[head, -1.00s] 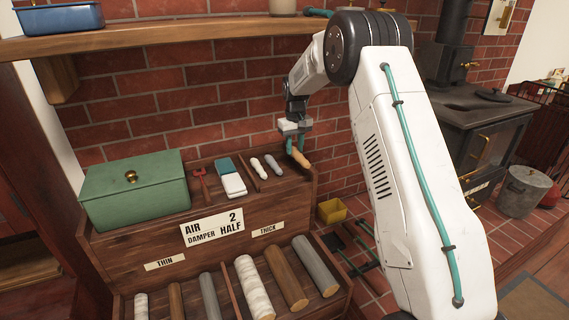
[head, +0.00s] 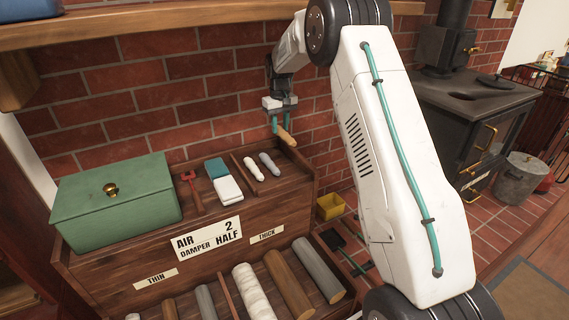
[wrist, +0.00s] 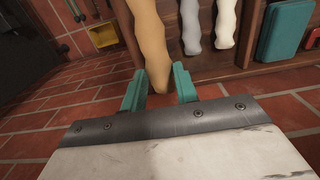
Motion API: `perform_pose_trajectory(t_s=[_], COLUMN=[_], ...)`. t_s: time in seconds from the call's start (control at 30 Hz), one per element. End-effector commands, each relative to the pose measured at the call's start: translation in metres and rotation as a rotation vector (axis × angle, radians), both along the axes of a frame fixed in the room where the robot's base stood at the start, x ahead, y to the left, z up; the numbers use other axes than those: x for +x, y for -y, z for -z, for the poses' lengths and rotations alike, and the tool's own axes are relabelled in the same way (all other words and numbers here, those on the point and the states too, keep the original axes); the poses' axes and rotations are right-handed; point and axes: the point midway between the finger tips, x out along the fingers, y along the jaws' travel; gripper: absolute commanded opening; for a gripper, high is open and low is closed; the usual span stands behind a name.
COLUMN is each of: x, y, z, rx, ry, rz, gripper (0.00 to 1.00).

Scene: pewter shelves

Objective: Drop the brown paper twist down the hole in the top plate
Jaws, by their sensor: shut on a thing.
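My gripper (head: 280,124) is shut on the brown paper twist (head: 287,137), above the right end of the wooden rack (head: 307,172). In the wrist view the twist (wrist: 152,40) runs away from between the teal fingers (wrist: 159,88), with its near end between them. The black stove (head: 470,110) stands at the right, well away from my gripper. A dark round lid with a knob (head: 492,82) lies on its top plate (head: 440,92). A dark patch on the plate left of the lid may be the hole; I cannot tell clearly.
A white twist (head: 254,169) and a grey twist (head: 269,164) lie on the rack, with a green box (head: 118,205) at its left. Logs fill the lower tier. A wooden mantel (head: 150,32) runs above. A yellow bin (head: 330,206) and metal bucket (head: 515,178) stand on the bricks.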

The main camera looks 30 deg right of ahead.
Motion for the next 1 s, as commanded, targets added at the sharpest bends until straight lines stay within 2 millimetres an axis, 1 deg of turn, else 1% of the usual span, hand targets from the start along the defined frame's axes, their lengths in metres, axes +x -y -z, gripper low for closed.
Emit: perform_pose_trajectory(t_s=[0.07,0.17,0.4,0.57,0.8,0.87,1.0], x=[0.000,0.000,-0.001,-0.001,-0.001,-0.001,0.000], y=[0.000,0.000,0.002,0.003,0.003,0.003,0.003], z=[0.000,0.006,0.043,0.058,0.094,0.097,0.096], rx=[0.000,0.000,0.000,0.000,-0.001,-0.001,-0.001], ry=[0.000,-0.001,-0.002,-0.001,-0.002,0.000,0.001], rz=[0.000,0.000,0.002,0.003,0.003,0.003,0.003], gripper=[0.09,0.09,0.09,0.09,0.09,0.09,0.09])
